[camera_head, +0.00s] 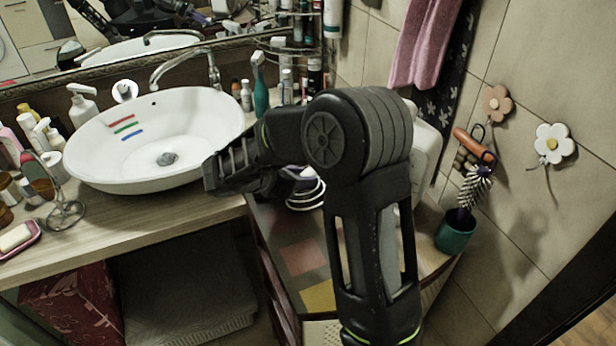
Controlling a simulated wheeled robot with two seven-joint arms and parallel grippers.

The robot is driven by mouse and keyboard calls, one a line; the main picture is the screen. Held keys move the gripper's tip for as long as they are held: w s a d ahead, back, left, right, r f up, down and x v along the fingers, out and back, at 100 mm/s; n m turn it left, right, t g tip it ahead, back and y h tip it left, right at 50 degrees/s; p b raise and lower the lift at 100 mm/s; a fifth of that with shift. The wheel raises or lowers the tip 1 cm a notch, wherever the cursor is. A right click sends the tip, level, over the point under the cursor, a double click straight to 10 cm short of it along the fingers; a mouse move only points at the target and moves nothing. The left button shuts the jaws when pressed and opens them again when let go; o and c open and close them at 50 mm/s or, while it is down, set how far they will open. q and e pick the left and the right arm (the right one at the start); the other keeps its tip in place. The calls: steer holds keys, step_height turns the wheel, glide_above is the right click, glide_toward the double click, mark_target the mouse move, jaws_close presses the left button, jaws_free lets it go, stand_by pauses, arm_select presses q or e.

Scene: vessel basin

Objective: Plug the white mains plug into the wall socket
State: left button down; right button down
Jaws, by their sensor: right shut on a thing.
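My right gripper (222,172) reaches in from the right over the basin's right rim, its dark fingers toward the left. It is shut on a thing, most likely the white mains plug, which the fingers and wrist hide. A white coiled cord (306,196) lies on the cabinet top just right of the gripper, partly behind my arm. I cannot make out the wall socket; my arm covers part of the wall side. My left gripper is not in view.
The white basin (120,165) with its tap (212,70) stands on the wooden counter (150,215). Bottles crowd its left and back. A small round mirror (62,200) stands at left. A teal cup (456,232) with a brush stands at right, below a pink towel (422,45).

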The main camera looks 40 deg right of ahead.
mark_target(303, 175)
steer(key=shift+r, duration=0.1)
steer(key=shift+r+p, duration=3.05)
steer(key=shift+r, duration=0.4)
